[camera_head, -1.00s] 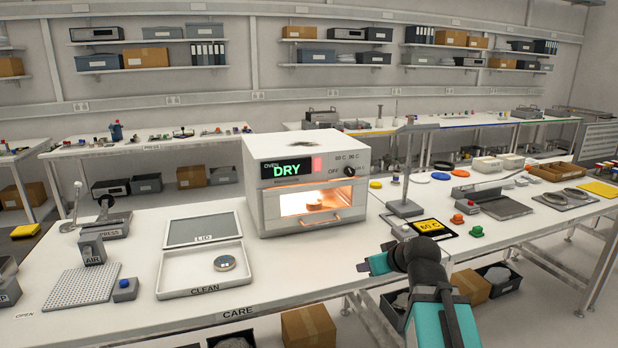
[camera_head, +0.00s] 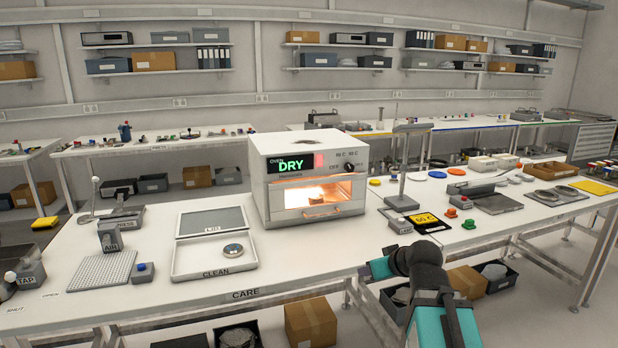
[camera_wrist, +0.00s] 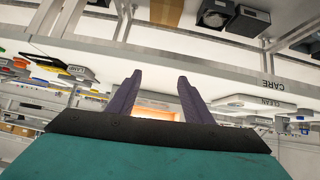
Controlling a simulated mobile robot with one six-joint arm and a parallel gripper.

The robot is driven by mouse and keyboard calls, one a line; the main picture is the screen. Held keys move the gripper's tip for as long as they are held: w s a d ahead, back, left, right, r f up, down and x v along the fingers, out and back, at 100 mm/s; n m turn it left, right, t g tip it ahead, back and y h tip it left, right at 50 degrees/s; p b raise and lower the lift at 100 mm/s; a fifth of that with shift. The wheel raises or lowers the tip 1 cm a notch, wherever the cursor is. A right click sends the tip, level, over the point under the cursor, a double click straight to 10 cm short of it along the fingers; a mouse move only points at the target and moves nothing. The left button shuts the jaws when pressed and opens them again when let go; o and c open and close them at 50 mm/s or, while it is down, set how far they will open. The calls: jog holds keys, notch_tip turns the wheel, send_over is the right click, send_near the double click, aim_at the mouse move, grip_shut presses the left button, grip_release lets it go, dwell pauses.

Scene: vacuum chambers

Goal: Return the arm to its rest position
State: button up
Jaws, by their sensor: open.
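My arm shows at the lower right of the head view, dark at the wrist and teal below it, in front of the bench's front edge. In the wrist view my gripper (camera_wrist: 157,95) has its two dark fingers apart, with nothing between them but the bench and the glowing oven beyond. The wrist view is upside down.
The white bench (camera_head: 330,250) carries an oven (camera_head: 308,180) reading DRY with a lit window, and a tray marked CLEAN (camera_head: 214,262) holding a round metal part. A lamp-like stand (camera_head: 403,165) is right of the oven. Boxes (camera_head: 311,322) sit under the bench.

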jog(key=s+a+f+g, duration=0.15)
jog(key=s+f, duration=0.35)
jog(key=f, duration=0.7)
jog(key=s+a+f+g, duration=0.1)
jog(key=s+f+g, duration=0.25)
jog(key=f, duration=0.95)
jog(key=s+a+f+g, duration=0.2)
jog(key=s+f, duration=0.3)
jog(key=f, duration=0.7)
jog(key=s+d+f+m+g+h, duration=0.1)
jog(key=s+f+g, duration=0.1)
jog(key=s+f, duration=0.4)
jog(key=s+d+f+m+g+h, duration=0.1)
jog(key=s+f+g, duration=0.2)
jog(key=s+f, duration=0.4)
jog(key=s+d+f+m+g, duration=0.1)
jog(key=s+f, duration=0.5)
jog(key=s, duration=1)
jog(key=shift+s+f+m+g+h, duration=0.2)
jog(key=shift+m+g+h, duration=0.25)
jog(key=shift+g, duration=0.55)
